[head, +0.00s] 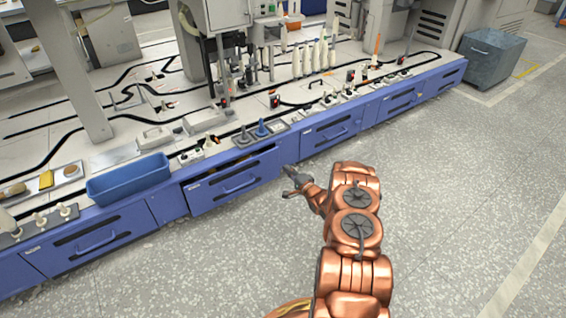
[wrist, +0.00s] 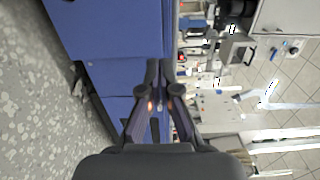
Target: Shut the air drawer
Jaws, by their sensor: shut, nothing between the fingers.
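The air drawer appears to be the blue drawer (head: 232,186) in the bench front that stands out from its neighbours, with a dark gap along its top; its label is too small to read. It has a blue bar handle on its front. My gripper (head: 287,181) is at the right end of this drawer, close to its front corner; whether they touch I cannot tell. In the wrist view my gripper (wrist: 162,72) has its fingers together with nothing held.
Other blue drawers (head: 331,133) flank it and look flush. A blue bin (head: 129,180) sits on the bench edge at left. A grey bin (head: 490,57) is at far right. The speckled floor in front is clear.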

